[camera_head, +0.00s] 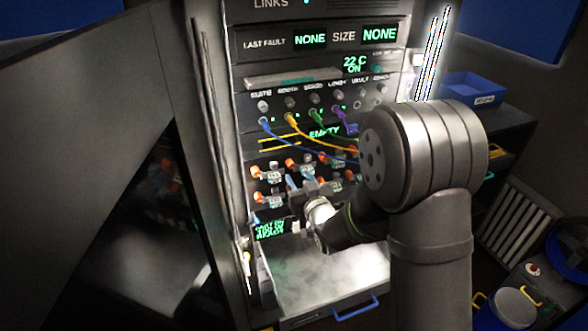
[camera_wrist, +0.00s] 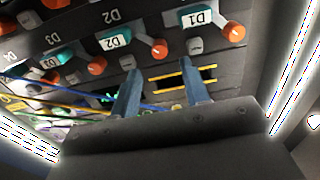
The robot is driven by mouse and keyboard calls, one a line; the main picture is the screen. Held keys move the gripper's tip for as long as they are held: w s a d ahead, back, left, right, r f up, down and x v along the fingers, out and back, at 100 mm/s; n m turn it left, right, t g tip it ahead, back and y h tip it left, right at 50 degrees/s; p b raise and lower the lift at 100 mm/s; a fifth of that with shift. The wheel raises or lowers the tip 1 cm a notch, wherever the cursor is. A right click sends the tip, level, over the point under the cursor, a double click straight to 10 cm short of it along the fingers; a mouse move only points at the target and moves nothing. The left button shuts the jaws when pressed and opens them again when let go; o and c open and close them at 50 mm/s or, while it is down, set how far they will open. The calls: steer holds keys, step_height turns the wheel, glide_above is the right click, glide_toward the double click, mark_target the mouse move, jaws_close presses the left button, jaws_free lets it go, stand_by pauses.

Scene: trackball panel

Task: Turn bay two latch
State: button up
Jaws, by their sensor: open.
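In the wrist view, the latch labelled D2 (camera_wrist: 116,42) is a lever with an orange knob (camera_wrist: 159,50), with its label upside down. A matching latch labelled D1 (camera_wrist: 200,20) is to its right. My gripper (camera_wrist: 160,80) is open and empty, with two blue-grey fingers pointing at the panel just below the D2 knob in the picture. No contact shows. In the head view my gripper (camera_head: 303,192) is in front of the lower rows of orange-knobbed latches (camera_head: 270,172). My arm hides part of those rows, and I cannot tell which is D2 there.
Blue, yellow, green and purple cables (camera_head: 292,120) hang from sockets above the latches. Below, a pale tray (camera_head: 320,275) with a blue handle (camera_head: 356,307) extends from the cabinet. A blue bin (camera_head: 470,90) stands on a shelf at the right.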

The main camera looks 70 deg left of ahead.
mark_target(292, 166)
steer(key=shift+a, duration=2.65)
jaws_close()
